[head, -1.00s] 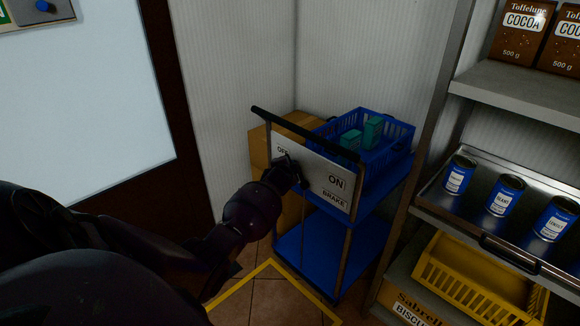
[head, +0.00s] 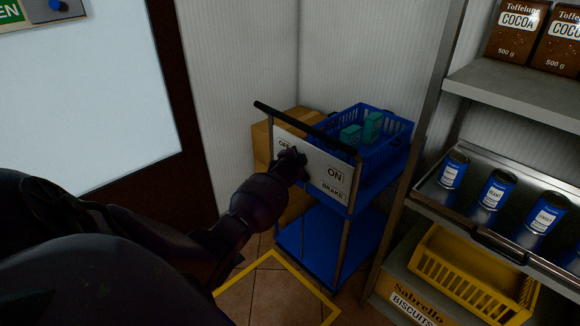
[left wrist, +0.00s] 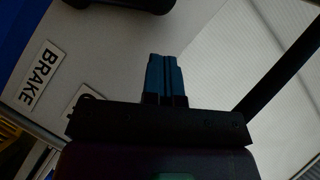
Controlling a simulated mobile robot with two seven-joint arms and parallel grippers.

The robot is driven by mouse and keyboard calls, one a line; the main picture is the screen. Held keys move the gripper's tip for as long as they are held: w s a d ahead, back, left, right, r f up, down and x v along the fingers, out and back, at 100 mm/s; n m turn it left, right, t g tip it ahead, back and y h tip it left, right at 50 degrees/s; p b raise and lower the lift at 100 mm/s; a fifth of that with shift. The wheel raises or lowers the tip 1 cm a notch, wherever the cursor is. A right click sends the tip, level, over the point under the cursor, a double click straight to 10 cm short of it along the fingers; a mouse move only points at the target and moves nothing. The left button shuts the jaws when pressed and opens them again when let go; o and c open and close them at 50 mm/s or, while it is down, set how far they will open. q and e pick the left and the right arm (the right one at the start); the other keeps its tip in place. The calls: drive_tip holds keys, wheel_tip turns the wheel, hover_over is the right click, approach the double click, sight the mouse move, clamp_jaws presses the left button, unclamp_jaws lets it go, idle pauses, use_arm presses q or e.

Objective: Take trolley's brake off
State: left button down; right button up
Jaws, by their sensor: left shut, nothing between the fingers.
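The trolley's blue lower shelf (head: 315,250) and its dark push handle (head: 305,128) show in the head view. Its white brake panel (head: 315,178) faces me, with OFF at left, ON at right and a BRAKE label (head: 333,191) below ON. My left gripper (head: 299,160) is in front of the panel, between OFF and ON, and hides what is behind it. In the left wrist view its blue fingers (left wrist: 163,78) are together, with nothing between them. The BRAKE label (left wrist: 42,75) is at left there. A dark rounded part (left wrist: 128,4) at the top edge may be the brake lever; I cannot tell.
A blue basket (head: 395,150) with teal boxes sits on the trolley's top. A cardboard box (head: 263,143) stands behind it. The shelf unit (head: 425,130) with cans and a yellow crate (head: 455,290) is close on the right. A yellow outline (head: 305,282) marks the floor in front.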

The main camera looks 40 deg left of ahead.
use_arm(q)
drive_tip(key=p+v, duration=0.2)
drive_tip(key=v, duration=0.7)
drive_tip(key=shift+s+r, duration=0.2)
drive_tip(key=shift+s, duration=0.15)
use_arm(e)
drive_tip(key=shift+t, duration=0.3)
drive_tip(key=r, duration=0.1)
drive_tip(key=w+r, duration=0.1)
drive_tip(key=r, duration=0.2)
drive_tip(key=shift+w+a+r, duration=0.15)
drive_tip(key=shift+w+a, duration=0.1)
drive_tip(key=shift+a, duration=0.05)
use_arm(q)
drive_tip(key=shift+a, duration=0.1)
use_arm(e)
drive_tip(key=shift+s, duration=0.1)
